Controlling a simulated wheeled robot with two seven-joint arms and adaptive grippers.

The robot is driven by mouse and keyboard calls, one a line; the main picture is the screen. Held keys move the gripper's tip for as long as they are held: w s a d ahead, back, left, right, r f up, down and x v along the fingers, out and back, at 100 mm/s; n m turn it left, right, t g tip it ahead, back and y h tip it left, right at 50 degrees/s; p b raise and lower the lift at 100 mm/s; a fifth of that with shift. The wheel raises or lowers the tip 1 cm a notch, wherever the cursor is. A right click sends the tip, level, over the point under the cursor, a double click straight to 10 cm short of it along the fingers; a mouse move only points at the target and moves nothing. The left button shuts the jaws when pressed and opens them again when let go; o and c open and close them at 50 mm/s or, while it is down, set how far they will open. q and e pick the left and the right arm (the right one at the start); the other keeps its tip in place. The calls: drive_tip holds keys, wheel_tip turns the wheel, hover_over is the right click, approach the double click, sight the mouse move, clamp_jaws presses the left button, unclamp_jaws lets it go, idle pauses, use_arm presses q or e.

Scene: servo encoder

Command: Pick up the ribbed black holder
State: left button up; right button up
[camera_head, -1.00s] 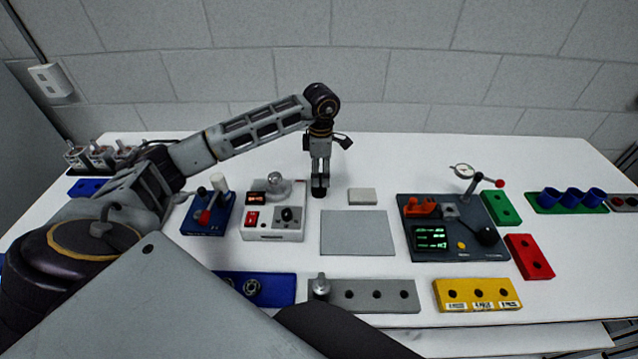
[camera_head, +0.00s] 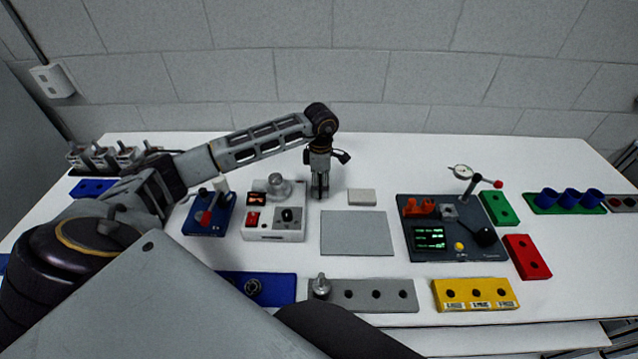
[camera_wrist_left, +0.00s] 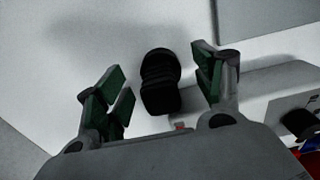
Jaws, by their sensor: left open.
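The ribbed black holder (camera_wrist_left: 160,82) shows in the left wrist view as a short dark piece with rounded ridges on the white table. It sits between the two green-padded fingers of my left gripper (camera_wrist_left: 163,68). The fingers are open, with a gap on each side of the holder. In the head view my left gripper (camera_head: 319,190) points straight down at the table, left of the small light block. There its fingers largely hide the holder. My right gripper does not show.
A white box with a red switch and knob (camera_head: 262,233) stands close left of the gripper. A grey flat pad (camera_head: 357,233) and a small light block (camera_head: 362,197) lie to the right. Beyond is a dark panel with a green display (camera_head: 465,250). The table behind the gripper is clear.

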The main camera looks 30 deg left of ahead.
use_arm(q)
wheel_tip(320, 180, down, 2)
drive_tip(key=shift+f, duration=0.1)
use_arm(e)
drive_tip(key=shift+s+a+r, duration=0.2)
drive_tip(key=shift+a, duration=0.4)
use_arm(q)
drive_tip(key=shift+c, duration=0.2)
drive_tip(key=c, duration=1.1)
drive_tip(key=shift+o, duration=0.2)
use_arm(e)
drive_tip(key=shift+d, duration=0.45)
